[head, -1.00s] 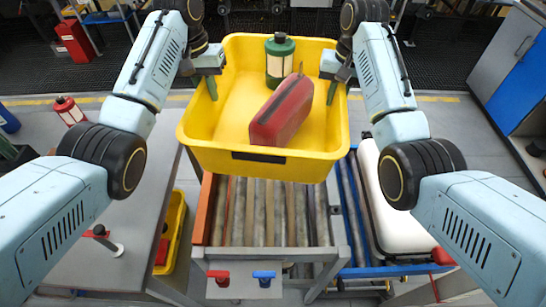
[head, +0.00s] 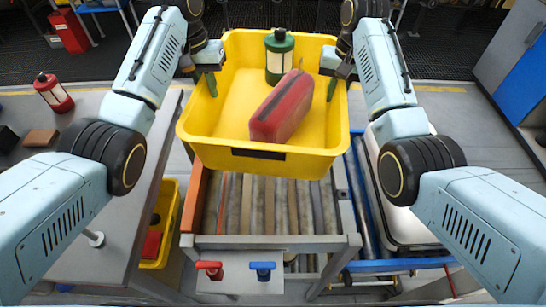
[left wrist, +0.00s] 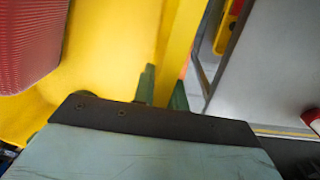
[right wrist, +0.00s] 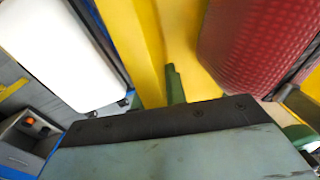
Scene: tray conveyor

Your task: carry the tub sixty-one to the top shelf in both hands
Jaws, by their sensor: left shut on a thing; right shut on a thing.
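The yellow tub (head: 215,143) hangs level above the roller conveyor, held between both my grippers. A red ribbed block-like case (head: 283,108) lies in it, and a green-and-white canister (head: 279,57) stands at its far side. My left gripper (head: 211,84) is shut on the tub's left wall; the left wrist view shows its green fingers (left wrist: 163,88) on either side of that wall. My right gripper (head: 332,89) is shut on the right wall, with a green finger (right wrist: 174,84) inside the tub in the right wrist view. No number is readable on the tub.
The roller conveyor (head: 265,210) lies below, with red (head: 209,269) and blue (head: 263,270) handles in front. A white case (head: 405,215) lies on blue-framed rollers at right. No shelf is clearly seen.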

